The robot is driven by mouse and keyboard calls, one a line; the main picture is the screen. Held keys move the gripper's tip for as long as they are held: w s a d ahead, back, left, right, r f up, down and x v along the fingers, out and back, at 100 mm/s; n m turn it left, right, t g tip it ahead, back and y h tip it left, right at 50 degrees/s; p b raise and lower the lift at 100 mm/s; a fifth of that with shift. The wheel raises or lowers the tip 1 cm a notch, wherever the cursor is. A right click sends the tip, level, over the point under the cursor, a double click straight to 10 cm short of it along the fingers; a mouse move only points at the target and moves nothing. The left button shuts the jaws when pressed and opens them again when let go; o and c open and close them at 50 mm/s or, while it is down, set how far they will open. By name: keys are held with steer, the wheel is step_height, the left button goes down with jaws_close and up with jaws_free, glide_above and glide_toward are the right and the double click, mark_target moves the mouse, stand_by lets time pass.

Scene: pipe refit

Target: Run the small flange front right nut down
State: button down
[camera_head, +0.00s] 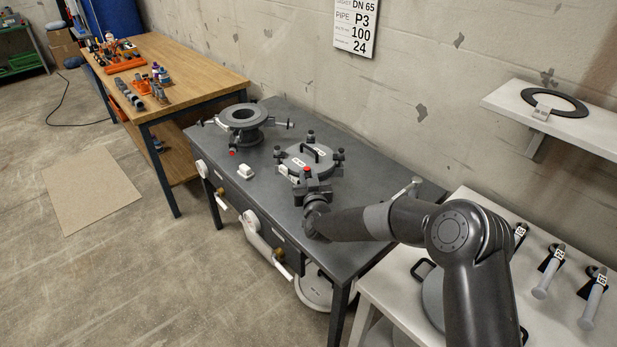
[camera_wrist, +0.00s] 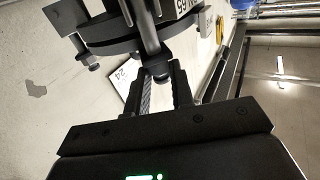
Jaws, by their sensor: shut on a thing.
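The small flange (camera_head: 308,157) is a grey disc with a black handle and a white label on top, on the dark bench. Several dark bolts with nuts stand around its rim. In the wrist view its dark edge (camera_wrist: 110,47) fills the top, with a labelled plate partly cut off. My gripper (camera_head: 312,183) is at the flange's front side, by a red-marked part. In the wrist view my gripper (camera_wrist: 160,75) is shut on a nut (camera_wrist: 158,71) at the end of a grey bolt; the fingers hide most of it. How far the nut is threaded cannot be told.
A larger open flange (camera_head: 243,117) with bolts stands further left on the bench (camera_head: 370,180). A white shelf with a black ring gasket (camera_head: 553,103) is at right. Wrench-like tools (camera_head: 550,272) lie on the white table.

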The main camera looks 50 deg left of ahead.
steer(key=m+t+h, duration=0.3)
steer(key=shift+s+a+t, duration=0.3)
steer(key=shift+s, duration=0.05)
steer(key=shift+s+a+m+t+h, duration=0.1)
steer(key=shift+a+m+t+h, duration=0.05)
steer(key=shift+m+t+h, duration=1.05)
steer(key=shift+h, duration=0.4)
steer(key=c, duration=1.2)
jaws_free()
steer(key=shift+c, duration=0.2)
steer(key=shift+s, duration=0.1)
steer(key=v, duration=1)
steer(key=shift+s+d, duration=0.2)
steer(key=shift+d, duration=0.05)
